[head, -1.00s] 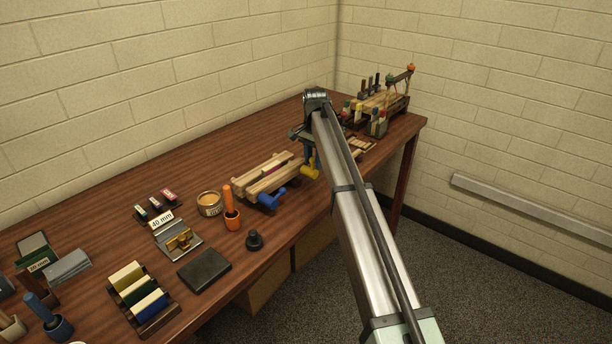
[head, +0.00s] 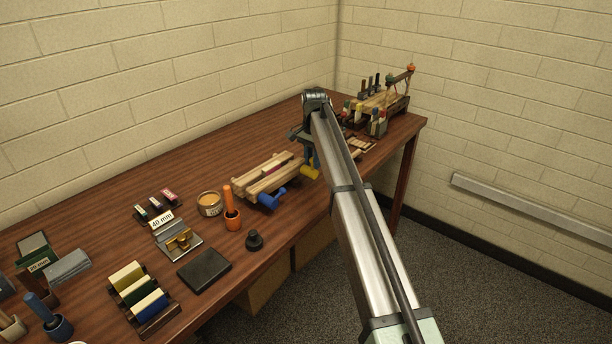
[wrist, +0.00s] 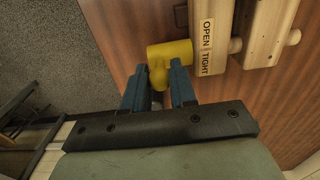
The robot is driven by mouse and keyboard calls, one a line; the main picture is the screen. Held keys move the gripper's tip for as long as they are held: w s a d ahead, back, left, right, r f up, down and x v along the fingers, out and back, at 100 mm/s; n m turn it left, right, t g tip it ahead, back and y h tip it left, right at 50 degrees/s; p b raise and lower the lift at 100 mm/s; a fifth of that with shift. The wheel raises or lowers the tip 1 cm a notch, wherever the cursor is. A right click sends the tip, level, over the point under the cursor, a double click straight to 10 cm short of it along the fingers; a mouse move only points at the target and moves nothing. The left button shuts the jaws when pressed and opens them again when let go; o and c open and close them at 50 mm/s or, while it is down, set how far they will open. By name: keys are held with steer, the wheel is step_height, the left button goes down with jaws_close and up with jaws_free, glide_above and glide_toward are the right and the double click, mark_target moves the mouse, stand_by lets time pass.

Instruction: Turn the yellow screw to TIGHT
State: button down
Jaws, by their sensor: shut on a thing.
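The yellow screw (head: 310,171) is on the right end of a wooden press (head: 267,178) near the table's front edge. In the wrist view the yellow screw (wrist: 170,54) has a stubby handle pointing toward my gripper. A label with OPEN and TIGHT (wrist: 205,48) is on the wood beside it. My gripper (wrist: 160,82) is shut on the yellow screw's handle, its two blue fingers on either side. In the head view my gripper (head: 308,153) is partly hidden by my arm.
A blue screw (head: 271,200) sits at the press's left end. The table behind the press is clear.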

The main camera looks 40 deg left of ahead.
steer(key=shift+w, duration=0.6)
steer(key=shift+w+f, duration=0.1)
steer(key=shift+w, duration=0.05)
steer(key=shift+w, duration=0.25)
steer(key=shift+f, duration=0.1)
steer(key=shift+w+f, duration=0.1)
steer(key=shift+w, duration=0.15)
steer(key=c, duration=1.2)
jaws_free()
steer(key=shift+s, duration=0.4)
